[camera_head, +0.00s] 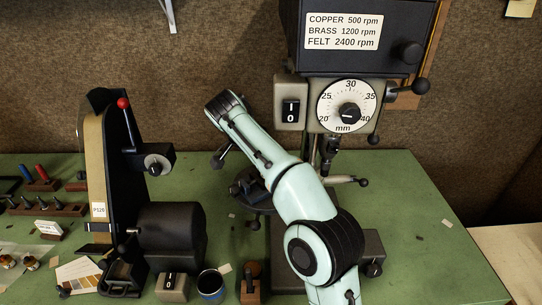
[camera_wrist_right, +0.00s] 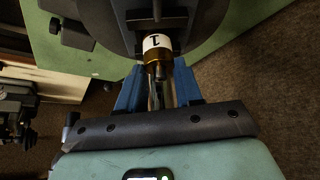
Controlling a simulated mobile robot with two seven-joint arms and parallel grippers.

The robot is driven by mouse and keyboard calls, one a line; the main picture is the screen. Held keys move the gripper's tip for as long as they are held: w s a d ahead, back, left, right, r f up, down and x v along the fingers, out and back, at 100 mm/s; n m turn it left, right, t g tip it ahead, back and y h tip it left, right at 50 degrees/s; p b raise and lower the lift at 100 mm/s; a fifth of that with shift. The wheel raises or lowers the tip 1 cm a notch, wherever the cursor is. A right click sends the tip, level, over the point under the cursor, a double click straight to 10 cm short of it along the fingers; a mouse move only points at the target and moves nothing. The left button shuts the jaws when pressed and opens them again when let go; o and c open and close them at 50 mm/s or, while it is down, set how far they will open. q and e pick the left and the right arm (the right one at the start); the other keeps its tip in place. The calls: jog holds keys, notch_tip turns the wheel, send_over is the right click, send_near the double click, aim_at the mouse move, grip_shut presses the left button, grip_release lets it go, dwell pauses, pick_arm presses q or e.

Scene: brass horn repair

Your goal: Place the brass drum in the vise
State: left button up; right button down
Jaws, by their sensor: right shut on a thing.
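In the right wrist view, a small brass drum (camera_wrist_right: 158,56) with a white label marked 1 sits between the blue fingertips of my right gripper (camera_wrist_right: 158,80), which is shut on it. Dark metal parts lie just beyond the drum; whether it touches them I cannot tell. In the head view, a dark vise (camera_head: 247,183) appears on the round drill press table, partly hidden behind my pale green right arm. The drum and right gripper are hidden there. My left gripper is not in view.
The drill press (camera_head: 350,45) stands over the vise, its chuck (camera_head: 328,150) close to my arm. A belt sander (camera_head: 105,170) stands to the left on the green bench (camera_head: 425,225). A cup (camera_head: 211,284) stands near the front. The right bench is mostly clear.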

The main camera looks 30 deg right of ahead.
jog(key=shift+w+a, duration=0.1)
jog(key=shift+a, duration=0.05)
jog(key=shift+f+b, duration=0.3)
jog(key=shift+f, duration=0.3)
jog(key=c, duration=0.7)
grip_release()
jog(key=shift+o, duration=0.2)
jog(key=shift+r, duration=0.1)
